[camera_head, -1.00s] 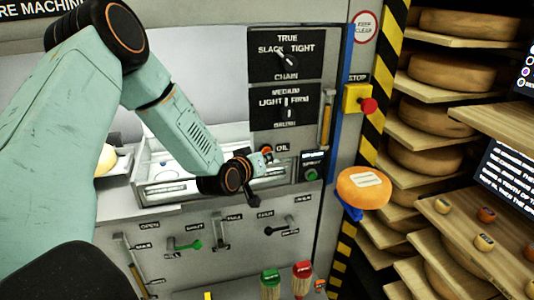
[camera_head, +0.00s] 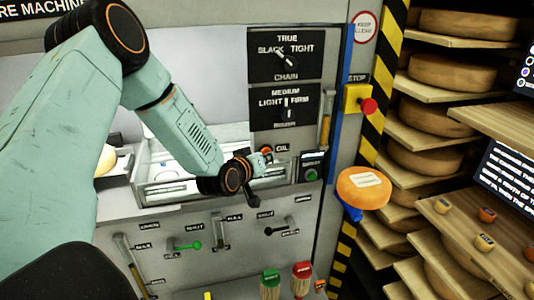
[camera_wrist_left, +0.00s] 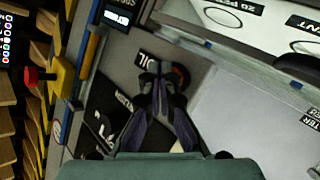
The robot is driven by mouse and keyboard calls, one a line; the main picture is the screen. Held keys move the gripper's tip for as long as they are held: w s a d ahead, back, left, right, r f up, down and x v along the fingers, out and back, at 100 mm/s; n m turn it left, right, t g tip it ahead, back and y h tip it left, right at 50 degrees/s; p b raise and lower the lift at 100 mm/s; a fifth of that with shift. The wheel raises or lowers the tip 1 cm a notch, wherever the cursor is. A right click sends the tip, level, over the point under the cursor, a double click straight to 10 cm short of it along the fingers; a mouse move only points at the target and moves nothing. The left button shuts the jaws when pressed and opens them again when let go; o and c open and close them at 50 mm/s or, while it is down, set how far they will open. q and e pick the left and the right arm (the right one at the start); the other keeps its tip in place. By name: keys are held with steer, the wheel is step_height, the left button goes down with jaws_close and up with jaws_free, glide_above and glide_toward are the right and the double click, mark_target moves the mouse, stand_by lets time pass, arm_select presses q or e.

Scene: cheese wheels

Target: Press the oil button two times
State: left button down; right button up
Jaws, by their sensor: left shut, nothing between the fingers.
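The oil button (camera_head: 266,149) is a small orange-red button beside the "OIL" label (camera_head: 282,148) on the grey machine panel. It also shows in the left wrist view as a dark round shape with an orange rim (camera_wrist_left: 181,76), partly hidden behind my fingers. My left gripper (camera_head: 264,160) is shut and empty, with its fingertips right at the button. In the left wrist view the closed fingertips (camera_wrist_left: 160,70) overlap the button's edge and the label. I cannot tell whether they touch the button or press it. My right gripper is not in view.
A green button (camera_head: 312,175) under a small display sits right of the oil button. Chain and brush dials (camera_head: 287,62) are above, levers (camera_head: 188,245) below. Cheese shelves stand beyond.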

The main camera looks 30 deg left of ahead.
arm_select(q)
steer(key=shift+s+d, duration=0.4)
steer(key=shift+d, duration=0.05)
steer(key=shift+d, duration=0.15)
steer(key=s+d, duration=0.3)
steer(key=shift+s+d, duration=0.1)
steer(key=shift+d, duration=0.15)
steer(key=shift+f, duration=0.1)
stand_by(0.8)
